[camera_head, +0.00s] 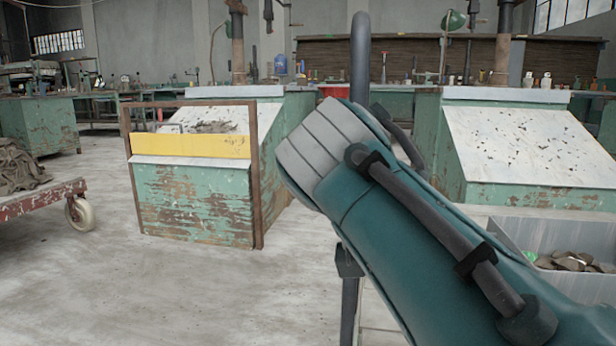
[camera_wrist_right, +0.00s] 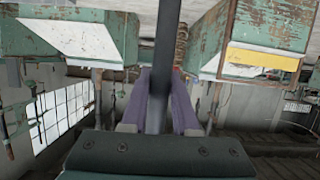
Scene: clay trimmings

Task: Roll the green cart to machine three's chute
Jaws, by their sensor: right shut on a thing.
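My right gripper (camera_wrist_right: 158,88) is shut on a dark upright bar (camera_wrist_right: 163,50), with one purple finger on each side of it in the wrist view. In the head view the bar (camera_head: 360,60) rises to a curved top, and my teal arm hides the grip. I cannot tell how the bar joins a cart, and no green cart body shows clearly. Two green machines with pale sloping chutes stand ahead: one chute (camera_head: 205,125) at centre left, another (camera_head: 535,140) at right. I can read no machine number. My left gripper is not in view.
A grey bin (camera_head: 515,232) with brown lumps is at lower right. A yellow board (camera_head: 190,146) and rusty frame front the left machine. A red cart (camera_head: 40,198) with brown cloth stands at the left edge. Open concrete floor (camera_head: 170,285) lies at lower left.

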